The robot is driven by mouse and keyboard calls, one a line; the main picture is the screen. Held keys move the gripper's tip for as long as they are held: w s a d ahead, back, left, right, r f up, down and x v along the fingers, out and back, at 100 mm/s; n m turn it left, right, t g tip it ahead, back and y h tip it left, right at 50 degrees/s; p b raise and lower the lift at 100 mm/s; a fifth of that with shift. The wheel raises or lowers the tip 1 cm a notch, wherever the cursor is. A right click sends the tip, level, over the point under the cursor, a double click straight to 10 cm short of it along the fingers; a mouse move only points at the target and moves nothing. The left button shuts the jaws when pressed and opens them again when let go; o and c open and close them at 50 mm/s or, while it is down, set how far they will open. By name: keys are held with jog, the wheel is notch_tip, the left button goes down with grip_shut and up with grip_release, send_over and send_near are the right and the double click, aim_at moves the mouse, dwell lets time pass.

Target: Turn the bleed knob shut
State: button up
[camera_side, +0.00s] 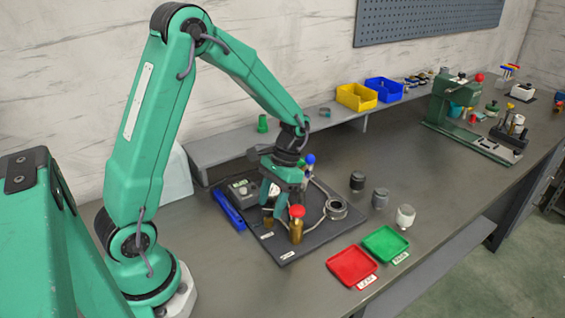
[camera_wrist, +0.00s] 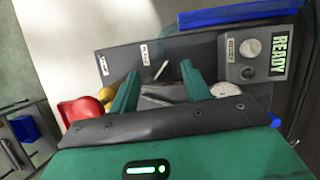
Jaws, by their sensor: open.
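A dark panel (camera_side: 310,240) lies on the bench and carries the fittings. A red knob (camera_side: 297,211) sits on an upright brass body (camera_side: 296,231) near its front edge; the red knob also shows in the wrist view (camera_wrist: 80,109). I cannot tell which fitting is the bleed knob. My gripper (camera_side: 270,204) points down over the panel, left of the red knob. In the wrist view, my gripper (camera_wrist: 160,80) has its fingers apart, with a small pale bar (camera_wrist: 160,70) seen between them. Whether the fingers touch anything is hidden.
A grey box with a dial (camera_wrist: 250,47) and a READY display (camera_wrist: 279,53) stands on the panel. A blue-topped fitting (camera_side: 310,159) and a ring-shaped part (camera_side: 337,208) are close to my gripper. Red (camera_side: 350,268) and green (camera_side: 385,244) trays lie to the right.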

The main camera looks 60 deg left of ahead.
jog(key=shift+s+f, duration=0.15)
jog(key=shift+f, duration=0.25)
jog(key=c, duration=1)
